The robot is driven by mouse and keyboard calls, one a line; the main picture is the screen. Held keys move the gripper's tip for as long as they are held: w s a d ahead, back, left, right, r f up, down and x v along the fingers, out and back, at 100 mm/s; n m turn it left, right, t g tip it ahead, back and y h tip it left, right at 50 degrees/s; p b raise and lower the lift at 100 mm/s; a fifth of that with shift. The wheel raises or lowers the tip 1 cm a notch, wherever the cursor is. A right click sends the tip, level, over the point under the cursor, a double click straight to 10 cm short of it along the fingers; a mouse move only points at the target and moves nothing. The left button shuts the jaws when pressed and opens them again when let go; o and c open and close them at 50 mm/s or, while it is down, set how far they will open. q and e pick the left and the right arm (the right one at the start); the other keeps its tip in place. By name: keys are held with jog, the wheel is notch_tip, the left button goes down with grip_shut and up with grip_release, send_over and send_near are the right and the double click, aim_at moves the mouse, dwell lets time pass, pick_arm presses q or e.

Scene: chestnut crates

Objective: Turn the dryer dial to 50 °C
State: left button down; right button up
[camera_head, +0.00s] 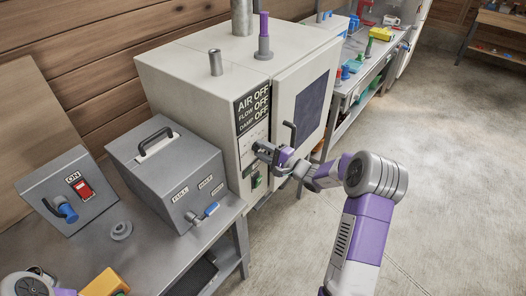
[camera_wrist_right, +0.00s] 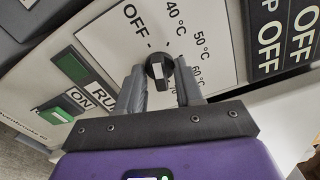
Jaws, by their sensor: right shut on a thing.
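The dryer (camera_head: 205,75) is a pale cabinet with a dark display reading AIR OFF, FLOW OFF, DAMP OFF. Its dial (camera_wrist_right: 157,67) is a small black knob with a light mark, on a white scale plate lettered OFF, 40 °C, 50 °C and 60 °C. I cannot read with certainty which label the mark faces. My right gripper (camera_head: 265,152) reaches the dryer's front panel from the right. In the wrist view its grey fingers (camera_wrist_right: 160,78) stand on either side of the dial, shut on it. My left gripper is not seen.
A green RUN button (camera_wrist_right: 72,66) and a green ON switch (camera_wrist_right: 60,110) lie beside the dial. The dryer door's dark handle (camera_head: 290,133) stands close to my right gripper. A grey box (camera_head: 165,170) and a switch box (camera_head: 70,190) sit on the left bench.

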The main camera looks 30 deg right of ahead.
jog(key=m, duration=0.6)
jog(key=shift+m+p, duration=0.3)
jog(key=shift+p, duration=0.1)
jog(key=m+p, duration=0.1)
jog(key=m, duration=0.2)
jog(key=shift+m, duration=0.3)
jog(key=shift+m+p, duration=1.4)
jog(key=shift+m, duration=0.8)
jog(key=o, duration=0.7)
jog(key=shift+c, duration=0.2)
